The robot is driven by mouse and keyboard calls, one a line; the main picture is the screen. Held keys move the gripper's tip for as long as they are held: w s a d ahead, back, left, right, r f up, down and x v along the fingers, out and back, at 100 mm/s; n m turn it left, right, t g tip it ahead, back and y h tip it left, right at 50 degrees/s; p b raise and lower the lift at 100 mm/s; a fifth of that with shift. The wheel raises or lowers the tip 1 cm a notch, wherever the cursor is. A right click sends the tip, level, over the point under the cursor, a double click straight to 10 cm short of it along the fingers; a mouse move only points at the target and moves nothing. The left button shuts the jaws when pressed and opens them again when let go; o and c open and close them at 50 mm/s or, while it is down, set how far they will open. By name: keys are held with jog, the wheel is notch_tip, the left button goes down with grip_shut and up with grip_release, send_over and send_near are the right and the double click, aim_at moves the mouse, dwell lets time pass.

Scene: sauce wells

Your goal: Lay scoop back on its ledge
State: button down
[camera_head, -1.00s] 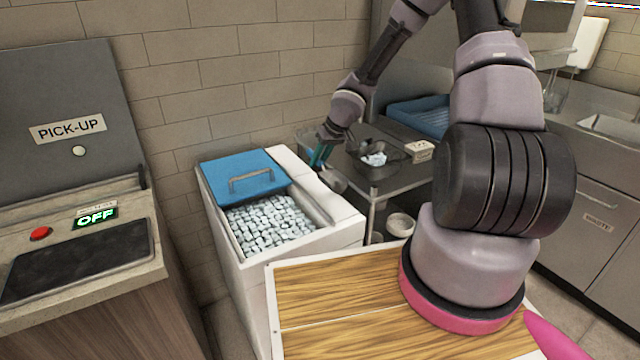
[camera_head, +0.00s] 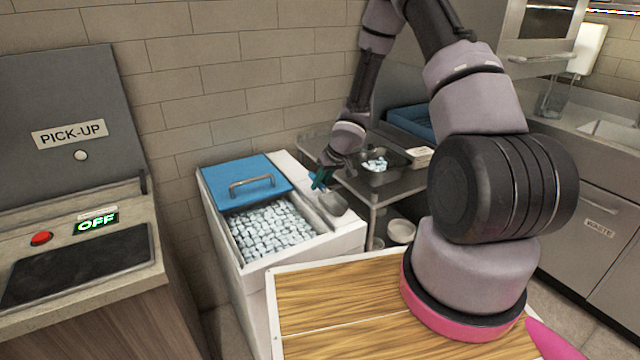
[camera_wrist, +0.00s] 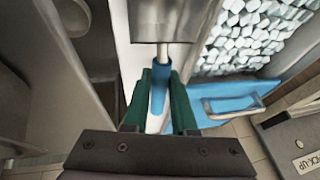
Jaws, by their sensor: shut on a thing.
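The scoop has a grey metal bowl (camera_head: 333,204) and a blue handle, which shows in the wrist view (camera_wrist: 159,92). My gripper (camera_head: 320,180) has green fingers, shut on the blue handle; it also shows in the wrist view (camera_wrist: 159,85). In the head view the bowl points toward the camera over the ledge (camera_head: 318,221), the pale strip on the right side of the ice bin. I cannot tell whether the bowl touches the ledge. My fingers hide part of the handle.
The ice bin (camera_head: 345,243) holds many ice cubes (camera_head: 268,230), with a blue lid (camera_head: 245,180) behind them. A metal cart (camera_head: 362,187) stands close on the right, with a pan of ice (camera_head: 375,164). A wooden board (camera_head: 335,300) lies in front.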

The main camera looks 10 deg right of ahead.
jog(key=shift+f, duration=0.15)
jog(key=c, duration=0.7)
grip_release()
jog(key=s+d+r+m+h, duration=0.15)
jog(key=s+d+r, duration=0.25)
jog(key=r, duration=0.6)
jog(key=s+d+r+m+h, duration=0.15)
jog(key=s+d+r, duration=0.25)
jog(key=r, duration=0.6)
jog(key=s+d+r+h, duration=0.3)
jog(key=s+d+r, duration=0.1)
jog(key=r, duration=0.5)
jog(key=s+a+r+m+t+y, duration=0.1)
jog(key=s+a+r, duration=0.1)
jog(key=s+r, duration=0.3)
jog(key=s+a+r+m+t+y, duration=0.1)
jog(key=s+a+r+m+y, duration=0.1)
jog(key=s+r, duration=0.4)
jog(key=s+a+r+m+t+y, duration=0.1)
jog(key=s+a+r, duration=0.1)
jog(key=s+r, duration=0.3)
jog(key=shift+s+a+r+m+t+y, duration=0.1)
jog(key=shift+s+r+m+t+y, duration=0.1)
jog(key=shift+s, duration=0.35)
jog(key=shift+s+a+r+m+t+y, duration=0.1)
jog(key=shift+s+r, duration=0.05)
jog(key=shift+s, duration=0.35)
